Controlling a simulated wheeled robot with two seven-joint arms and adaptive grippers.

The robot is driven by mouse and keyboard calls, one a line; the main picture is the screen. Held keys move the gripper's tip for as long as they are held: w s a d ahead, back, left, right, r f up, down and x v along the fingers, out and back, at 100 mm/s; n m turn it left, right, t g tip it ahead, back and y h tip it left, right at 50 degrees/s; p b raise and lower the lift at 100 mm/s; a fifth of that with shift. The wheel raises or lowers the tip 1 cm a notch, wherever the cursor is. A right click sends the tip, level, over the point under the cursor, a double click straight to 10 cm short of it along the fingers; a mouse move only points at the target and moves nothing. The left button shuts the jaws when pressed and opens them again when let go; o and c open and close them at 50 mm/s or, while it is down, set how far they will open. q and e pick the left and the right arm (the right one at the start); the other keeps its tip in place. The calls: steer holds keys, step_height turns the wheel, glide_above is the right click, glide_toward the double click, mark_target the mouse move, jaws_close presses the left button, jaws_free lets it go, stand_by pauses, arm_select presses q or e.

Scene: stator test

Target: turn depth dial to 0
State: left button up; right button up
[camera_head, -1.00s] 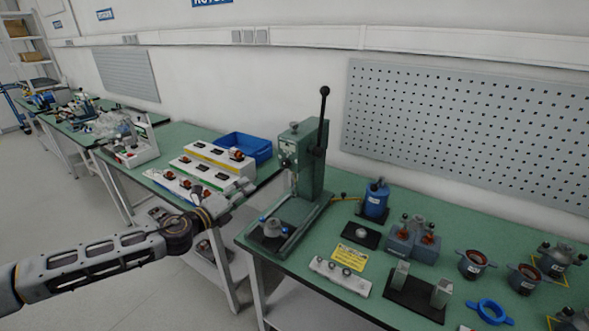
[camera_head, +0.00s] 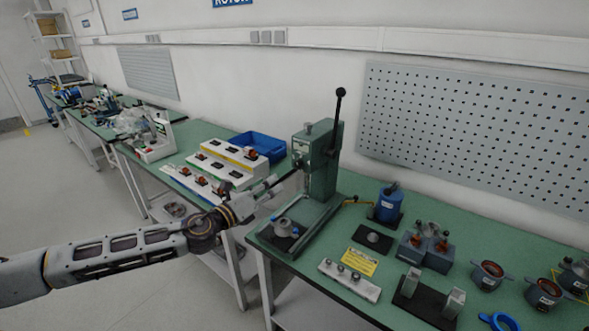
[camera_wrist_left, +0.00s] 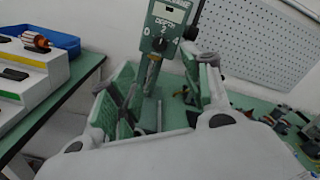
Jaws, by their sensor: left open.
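The depth dial sits on the front of the green arbor press (camera_head: 323,170). In the left wrist view, the press head (camera_wrist_left: 168,18) carries the label DEPTH, with 0 at left, 2 at the middle and 4 at right. The small dial knob (camera_wrist_left: 159,44) shows just below the 2; its exact pointing is too small to tell. My left gripper (camera_head: 290,178) is in front of the press head, to its left in the head view. In the left wrist view, its two fingers (camera_wrist_left: 160,88) are spread apart and empty, below the dial and apart from it. My right gripper is not in view.
The press has a tall black-knobbed lever (camera_head: 340,93). A stepped white rack (camera_head: 222,172) and a blue bin (camera_head: 268,146) are at left. A pegboard (camera_head: 470,130) hangs behind.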

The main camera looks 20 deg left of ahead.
arm_select(q)
steer(key=p, duration=0.3)
glide_toward(297, 166)
steer(key=shift+x, duration=2.4)
steer(key=shift+p+x, duration=0.3)
steer(key=shift+x, duration=1.05)
steer(key=shift+w+d, duration=0.2)
steer(key=shift+w, duration=0.15)
steer(key=c, duration=1.1)
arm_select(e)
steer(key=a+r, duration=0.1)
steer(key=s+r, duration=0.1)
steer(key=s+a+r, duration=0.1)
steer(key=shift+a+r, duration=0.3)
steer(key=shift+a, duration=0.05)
